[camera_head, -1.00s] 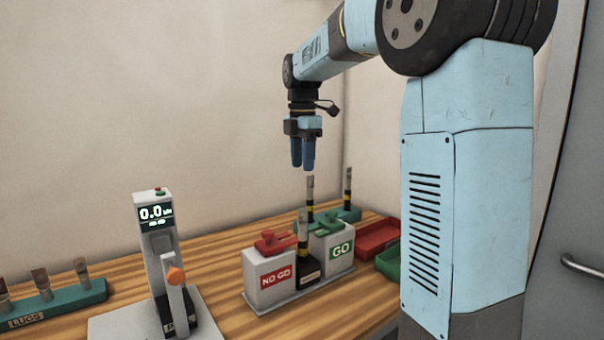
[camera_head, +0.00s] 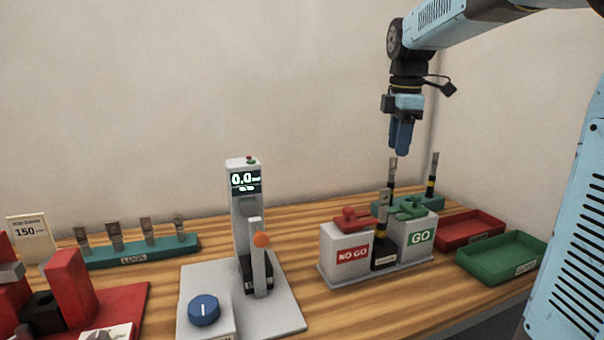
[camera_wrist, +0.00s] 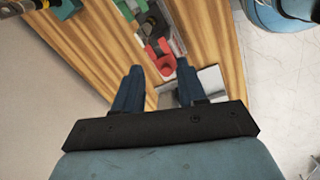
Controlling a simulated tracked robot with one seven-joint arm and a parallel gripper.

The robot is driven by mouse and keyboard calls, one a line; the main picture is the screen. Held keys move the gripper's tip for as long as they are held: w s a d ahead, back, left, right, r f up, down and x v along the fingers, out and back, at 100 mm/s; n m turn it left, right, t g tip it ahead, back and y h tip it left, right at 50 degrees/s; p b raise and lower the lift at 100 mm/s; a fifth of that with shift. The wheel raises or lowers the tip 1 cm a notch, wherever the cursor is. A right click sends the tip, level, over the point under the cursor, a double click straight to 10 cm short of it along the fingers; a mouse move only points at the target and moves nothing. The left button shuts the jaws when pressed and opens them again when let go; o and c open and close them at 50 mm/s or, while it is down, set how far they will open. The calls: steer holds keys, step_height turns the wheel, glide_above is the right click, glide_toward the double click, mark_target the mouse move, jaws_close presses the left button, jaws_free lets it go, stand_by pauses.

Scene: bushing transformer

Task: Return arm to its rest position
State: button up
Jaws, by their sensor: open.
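My gripper (camera_head: 402,138) hangs fingers-down from my light blue arm, in the air above the back right part of the bench. In the wrist view my gripper (camera_wrist: 157,92) shows two dark blue fingers spread apart with nothing between them. Below it stand the NO GO box (camera_head: 345,252) with a red top piece and the GO box (camera_head: 416,238) with a green top piece. A dark upright post with a metal top (camera_head: 382,215) stands between the boxes. The gripper touches none of these.
A teal rack (camera_head: 160,249) holds several lugs at the left. A gauge (camera_head: 246,220) reading 0.0 stands mid-bench, near a blue knob (camera_head: 204,309). A red tray (camera_head: 468,230) and a green tray (camera_head: 500,258) lie at the right. The air left of the arm is clear.

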steer(key=s+f+m+t, duration=0.2)
steer(key=s+f+m, duration=0.3)
steer(key=s+m, duration=0.4)
steer(key=s+f+m+t, duration=0.2)
steer(key=s+f+m, duration=0.3)
steer(key=s, duration=0.9)
steer(key=m, duration=0.3)
steer(key=shift+m+t, duration=0.3)
steer(key=shift+m, duration=0.1)
steer(key=shift+s, duration=0.15)
